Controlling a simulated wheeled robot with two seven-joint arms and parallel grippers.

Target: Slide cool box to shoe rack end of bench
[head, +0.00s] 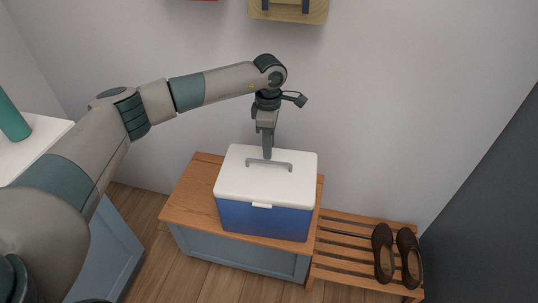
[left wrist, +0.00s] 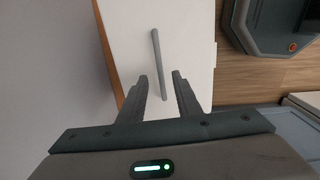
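The cool box (head: 262,218), blue with a white lid (head: 235,185), stands upright on the wooden bench (head: 190,200). It covers the right part of the bench top, close to the shoe rack (head: 345,255); bare wood shows on its left. A grey bar handle (head: 283,166) lies across the lid. My left gripper (head: 267,155) points down over the lid, at the handle. In the left wrist view the gripper (left wrist: 160,76) has its fingers apart, with the handle (left wrist: 156,50) running between them in the picture; contact cannot be told. My right gripper is not in view.
Dark brown shoes (head: 383,252) sit on the slatted rack, right of the bench. A wall runs behind the bench, and a dark panel (head: 490,190) stands at the right. A white top with a green object (head: 12,118) is at the left.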

